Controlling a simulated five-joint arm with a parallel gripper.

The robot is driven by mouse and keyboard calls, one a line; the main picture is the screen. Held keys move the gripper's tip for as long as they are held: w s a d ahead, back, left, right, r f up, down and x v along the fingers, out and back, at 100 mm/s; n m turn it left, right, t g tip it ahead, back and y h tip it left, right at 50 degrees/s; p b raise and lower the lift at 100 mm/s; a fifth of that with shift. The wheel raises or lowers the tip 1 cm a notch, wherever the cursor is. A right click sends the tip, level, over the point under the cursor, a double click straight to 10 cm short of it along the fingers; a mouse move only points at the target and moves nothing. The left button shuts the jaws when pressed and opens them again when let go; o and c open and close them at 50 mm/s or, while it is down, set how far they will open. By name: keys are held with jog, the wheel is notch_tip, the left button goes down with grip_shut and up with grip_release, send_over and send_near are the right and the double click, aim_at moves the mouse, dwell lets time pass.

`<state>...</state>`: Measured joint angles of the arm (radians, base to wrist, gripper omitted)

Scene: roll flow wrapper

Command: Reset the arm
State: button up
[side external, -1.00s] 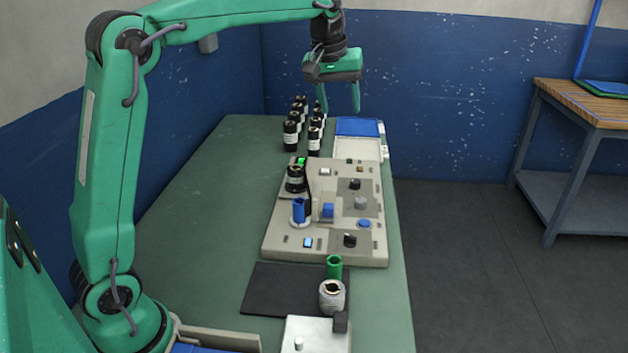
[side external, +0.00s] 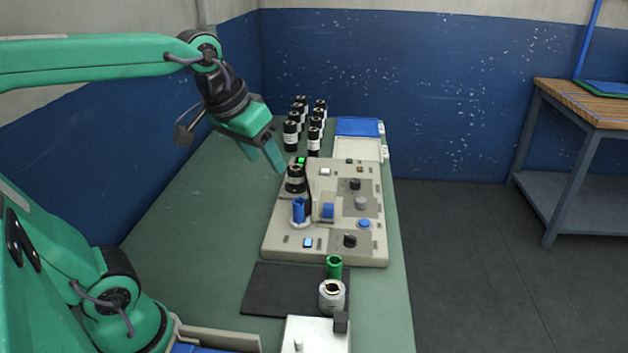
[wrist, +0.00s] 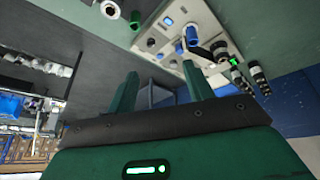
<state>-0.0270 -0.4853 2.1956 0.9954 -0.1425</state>
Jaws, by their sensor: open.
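My gripper (side external: 269,161) is open and empty, tilted in the air over the table, to the left of the control panel in the side view. In the wrist view its two fingers (wrist: 163,92) stand apart with nothing between them. The beige control panel (side external: 283,244) lies on the green table (side external: 205,225) with knobs, buttons and a lit green indicator (side external: 300,161). A black roll-like cylinder (side external: 295,180) and a blue cylinder (side external: 298,212) stand on its left side.
Several black cylinders (side external: 291,135) stand at the table's back, beside a blue and white tray (side external: 357,128). The table's left part is clear. A wooden bench (side external: 590,103) is at right.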

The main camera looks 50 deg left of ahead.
jog(key=s+f+m, duration=0.2)
jog(key=s+f, duration=0.3)
jog(key=s, duration=0.2)
jog(key=shift+d+f+t, duration=0.25)
jog(key=shift+d+t, duration=0.05)
jog(key=shift+d, duration=0.1)
